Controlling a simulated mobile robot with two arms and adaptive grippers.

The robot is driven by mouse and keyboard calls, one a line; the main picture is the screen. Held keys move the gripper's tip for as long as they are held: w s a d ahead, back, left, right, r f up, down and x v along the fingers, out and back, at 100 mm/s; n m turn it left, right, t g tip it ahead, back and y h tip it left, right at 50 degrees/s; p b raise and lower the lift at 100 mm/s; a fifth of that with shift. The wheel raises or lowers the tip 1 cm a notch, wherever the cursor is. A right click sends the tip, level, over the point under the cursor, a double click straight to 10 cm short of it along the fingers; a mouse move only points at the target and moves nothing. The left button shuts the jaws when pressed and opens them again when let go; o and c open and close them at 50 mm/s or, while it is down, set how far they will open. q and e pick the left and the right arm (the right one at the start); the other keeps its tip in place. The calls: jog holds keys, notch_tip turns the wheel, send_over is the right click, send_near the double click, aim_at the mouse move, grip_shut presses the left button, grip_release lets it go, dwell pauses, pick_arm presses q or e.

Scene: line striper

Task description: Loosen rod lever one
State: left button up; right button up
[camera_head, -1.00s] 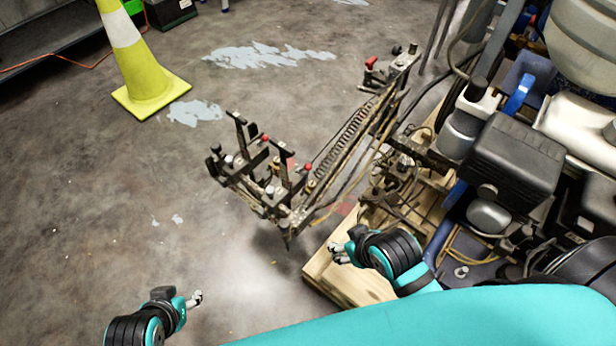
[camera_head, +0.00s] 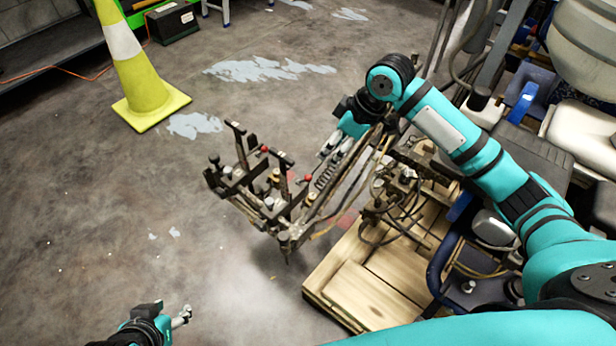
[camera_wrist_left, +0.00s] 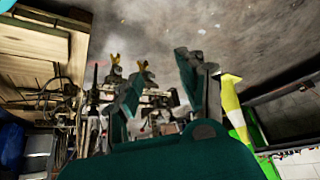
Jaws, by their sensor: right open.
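The striper's metal rod assembly (camera_head: 250,190) hangs out over the floor, with upright levers and small red knobs (camera_head: 264,149). A coil spring (camera_head: 327,177) runs along its bar. I cannot tell which lever is rod lever one. My right gripper (camera_head: 328,150) is open, above the bar near the spring, to the right of the red knobs; contact is not visible. My right arm hides the bar's far end. My left gripper (camera_head: 183,316) is low at the front left, away from the assembly. In the left wrist view its fingers (camera_wrist_left: 160,90) are apart and empty, with the assembly beyond.
A wooden pallet (camera_head: 365,290) lies under the machine at the right. A yellow cone (camera_head: 145,90) stands at the back left, and a dark box (camera_head: 173,22) is behind it. The floor left of the assembly is clear.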

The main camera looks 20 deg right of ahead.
pick_arm(q)
jog(key=w+d+r+t+h+b, duration=0.2)
jog(key=w+d+r+t+b, duration=0.15)
jog(key=w+r+t, duration=0.55)
pick_arm(e)
send_over(310, 176)
jog(key=s+d, duration=0.2)
notch_tip(310, 176, down, 7)
jog(key=b+x, duration=0.1)
jog(key=x, duration=0.3)
jog(key=shift+w+f, duration=0.25)
jog(key=shift+f, duration=0.1)
jog(key=b+x, duration=0.1)
jog(key=x, duration=0.2)
jog(key=shift+f, duration=0.15)
jog(key=shift+w+a+f+b, duration=0.1)
jog(key=shift+w+f+b, duration=0.05)
jog(key=shift+f+b, duration=0.15)
pick_arm(q)
notch_tip(310, 176, up, 12)
jog(key=w+d+t+h, duration=0.1)
jog(key=d+t+h, duration=0.1)
jog(key=t, duration=0.4)
jog(key=shift+w+d+r+m+t+h, duration=0.15)
jog(key=shift+d+r+m+t+h, duration=0.1)
jog(key=shift+m+t+h, duration=0.25)
pick_arm(e)
jog(key=shift+c, duration=0.3)
grip_shut()
